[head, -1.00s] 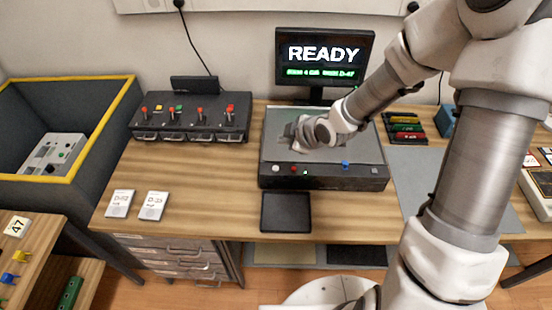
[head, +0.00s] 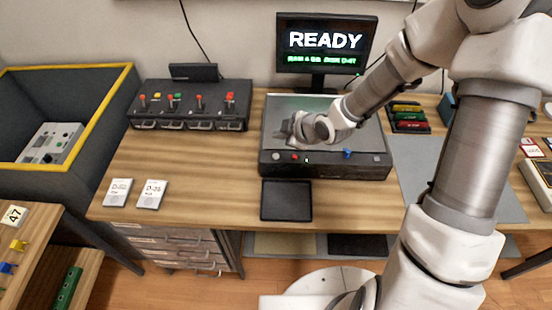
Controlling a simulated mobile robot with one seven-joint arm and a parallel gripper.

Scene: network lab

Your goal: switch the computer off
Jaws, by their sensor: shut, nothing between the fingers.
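The computer (head: 350,168) is a flat dark box with a grey top, lying on the wooden desk. Its front strip carries a white round button (head: 276,157), a red button (head: 295,157), a small green light (head: 307,160) and a blue knob (head: 347,153). The monitor (head: 325,45) behind it is lit and reads READY, with a smaller green line below. My gripper (head: 284,131) is shut and empty, over the left part of the computer's top, behind the white and red buttons. Whether it touches the top cannot be told.
A dark panel with red-tipped levers (head: 190,105) stands left on the desk. Two white cards (head: 134,193) and a black tray (head: 286,200) lie near the front edge. Coloured modules (head: 409,117) sit in a rack at right. A yellow-rimmed bin (head: 105,115) stands at far left.

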